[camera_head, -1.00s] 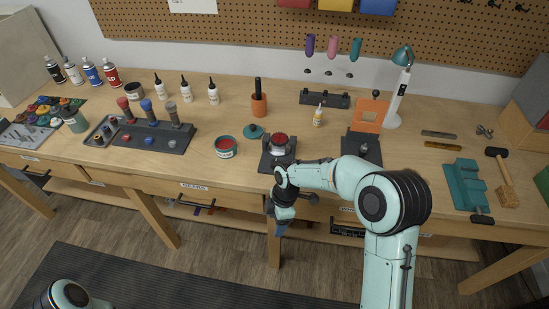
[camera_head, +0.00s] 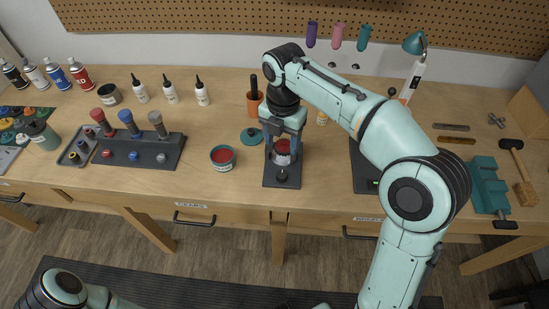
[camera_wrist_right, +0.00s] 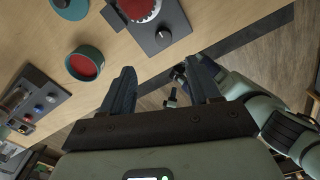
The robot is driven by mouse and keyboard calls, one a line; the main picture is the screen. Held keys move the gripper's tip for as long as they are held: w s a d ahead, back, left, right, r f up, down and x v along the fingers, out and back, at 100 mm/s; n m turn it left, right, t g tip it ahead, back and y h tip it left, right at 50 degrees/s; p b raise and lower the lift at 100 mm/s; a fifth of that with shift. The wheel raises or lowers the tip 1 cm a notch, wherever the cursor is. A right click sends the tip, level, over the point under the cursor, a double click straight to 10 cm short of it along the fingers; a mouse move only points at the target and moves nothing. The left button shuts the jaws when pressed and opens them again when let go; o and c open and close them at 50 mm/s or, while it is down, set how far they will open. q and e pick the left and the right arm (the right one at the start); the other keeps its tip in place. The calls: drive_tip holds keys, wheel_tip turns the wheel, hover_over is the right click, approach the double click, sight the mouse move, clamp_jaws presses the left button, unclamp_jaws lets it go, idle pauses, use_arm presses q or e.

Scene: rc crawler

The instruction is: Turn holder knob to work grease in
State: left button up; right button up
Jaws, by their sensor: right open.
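The holder (camera_head: 283,183) is a dark plate near the table's front edge, with a red toothed gear part (camera_head: 282,146) in a pale cup and a small round black knob (camera_head: 281,176) at its front end. The knob (camera_wrist_right: 163,37) also shows in the right wrist view, beyond the fingertips and apart from them. My right gripper (camera_head: 283,140) appears over the gear part in the head view, partly covering it. Its two fingers (camera_wrist_right: 160,65) are apart with nothing between them. An open tin of red grease (camera_head: 222,158) stands left of the holder. My left gripper is out of view.
A teal lid (camera_head: 251,136) lies behind the tin. A dark rack with several screwdriver-like handles (camera_head: 135,150) is further left. A dark plate (camera_head: 364,170) and a teal vise (camera_head: 487,185) stand to the right. The wood between tin and rack is bare.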

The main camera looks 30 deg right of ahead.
drive_tip(key=b, duration=0.1)
approach(282, 174)
drive_tip(key=shift+s, duration=0.15)
wheel_tip(282, 174, down, 7)
drive_tip(key=shift+f+b, duration=0.2)
drive_tip(key=shift+b, duration=0.4)
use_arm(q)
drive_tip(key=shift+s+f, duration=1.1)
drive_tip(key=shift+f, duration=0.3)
use_arm(e)
drive_tip(key=shift+w+f, duration=0.2)
drive_tip(key=shift+f, duration=0.45)
drive_tip(key=c, duration=1)
